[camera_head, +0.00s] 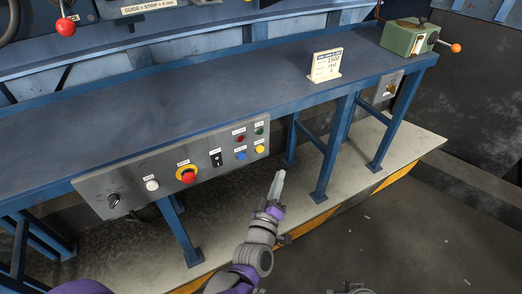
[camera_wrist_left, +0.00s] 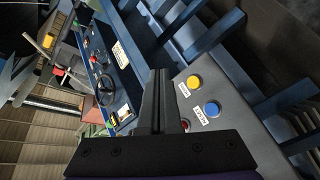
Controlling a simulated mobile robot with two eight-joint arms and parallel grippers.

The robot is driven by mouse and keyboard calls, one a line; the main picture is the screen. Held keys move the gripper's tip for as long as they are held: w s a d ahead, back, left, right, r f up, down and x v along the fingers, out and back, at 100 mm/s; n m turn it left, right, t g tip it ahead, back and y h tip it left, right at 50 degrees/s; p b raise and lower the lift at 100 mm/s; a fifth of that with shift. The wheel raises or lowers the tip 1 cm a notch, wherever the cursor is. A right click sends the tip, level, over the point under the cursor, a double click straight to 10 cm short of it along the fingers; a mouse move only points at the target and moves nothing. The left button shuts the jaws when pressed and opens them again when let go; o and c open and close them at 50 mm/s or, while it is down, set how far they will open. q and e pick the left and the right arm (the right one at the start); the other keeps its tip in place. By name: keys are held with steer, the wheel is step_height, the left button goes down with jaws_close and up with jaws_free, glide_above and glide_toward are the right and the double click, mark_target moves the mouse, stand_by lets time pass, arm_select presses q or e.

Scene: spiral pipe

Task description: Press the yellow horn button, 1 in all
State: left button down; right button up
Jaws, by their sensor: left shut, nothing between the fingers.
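The yellow horn button (camera_head: 260,149) is at the lower right end of the grey control panel (camera_head: 135,175) on the front of the blue bench. In the left wrist view the yellow button (camera_wrist_left: 194,82) shows beside a small white label, just right of the fingers. My left gripper (camera_head: 277,180) is shut and empty. In the head view its tips appear below and slightly right of the yellow button, with a visible gap in the picture. The shut fingers also show in the left wrist view (camera_wrist_left: 156,100).
A blue button (camera_head: 241,155) sits left of the yellow one, with red (camera_head: 240,139) and green (camera_head: 259,130) ones above. Farther left are a black switch (camera_head: 216,160), a red emergency stop (camera_head: 187,175) and a white button (camera_head: 152,185). Blue bench legs (camera_head: 333,155) stand to the right.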

mark_target(260, 149)
arm_select(q)
steer(key=w+a+b, duration=0.2)
steer(key=w+a, duration=0.2)
steer(key=w, duration=0.3)
steer(key=shift+a, duration=0.2)
stand_by(1.9)
steer(key=shift+w+a, duration=0.2)
steer(key=shift+w, duration=0.1)
steer(key=shift+w+a+b, duration=0.2)
steer(key=shift+w+b, duration=0.1)
steer(key=shift+w, duration=0.05)
stand_by(0.6)
steer(key=shift+s, duration=0.1)
steer(key=shift+s+d, duration=0.4)
steer(key=shift+s, duration=0.2)
